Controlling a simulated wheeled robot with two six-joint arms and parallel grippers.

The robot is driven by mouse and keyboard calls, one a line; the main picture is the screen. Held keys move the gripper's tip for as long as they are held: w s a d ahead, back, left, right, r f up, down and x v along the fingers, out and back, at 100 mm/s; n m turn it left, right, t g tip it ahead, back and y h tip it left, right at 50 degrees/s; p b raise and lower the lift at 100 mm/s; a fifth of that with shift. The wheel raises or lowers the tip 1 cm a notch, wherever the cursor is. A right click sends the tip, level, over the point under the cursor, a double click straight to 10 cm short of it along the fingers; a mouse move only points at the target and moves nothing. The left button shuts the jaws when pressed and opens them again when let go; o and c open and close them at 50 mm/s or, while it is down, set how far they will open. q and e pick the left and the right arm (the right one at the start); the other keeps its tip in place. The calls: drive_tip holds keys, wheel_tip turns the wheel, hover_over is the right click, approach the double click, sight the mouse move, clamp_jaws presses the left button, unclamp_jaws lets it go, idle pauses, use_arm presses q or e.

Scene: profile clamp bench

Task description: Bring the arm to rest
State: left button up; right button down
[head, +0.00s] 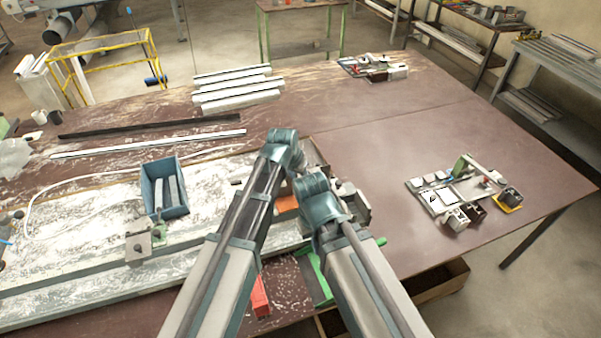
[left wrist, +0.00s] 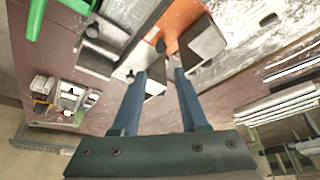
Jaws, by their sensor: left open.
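My left gripper (left wrist: 160,74) shows in the left wrist view with its two blue fingers apart. An orange part (left wrist: 176,36) and a grey metal block (left wrist: 203,42) lie just beyond the fingertips. Pale metal pieces show near and between the fingertips, and I cannot tell whether the fingers touch them. No piece is clearly held. In the head view my two arms reach up from the bottom edge over the bench (head: 400,150), and their links hide the grippers. The orange part shows partly behind the arms (head: 285,203). My right gripper is not visible.
A blue bin (head: 153,197) stands left of the arms, near a metal clamp block (head: 138,246). White profiles (head: 236,88) lie at the back. A fixture with small parts (head: 440,197) sits at the right.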

use_arm(q)
drive_tip(key=shift+s+r, duration=0.1)
drive_tip(key=shift+r, duration=0.2)
drive_tip(key=shift+a, duration=0.1)
drive_tip(key=s+a+f+n+g+y, duration=0.25)
drive_tip(key=s+a+n, duration=0.25)
drive_tip(key=s+a, duration=1.3)
drive_tip(key=s+d+f+m+g+b, duration=0.1)
drive_tip(key=s+d+f+m+b, duration=0.2)
drive_tip(key=d+f+b, duration=0.7)
drive_tip(key=shift+s+d+f+g+y+b, duration=0.4)
drive_tip(key=shift+s+b, duration=0.45)
drive_tip(key=shift+s, duration=0.3)
idle(0.3)
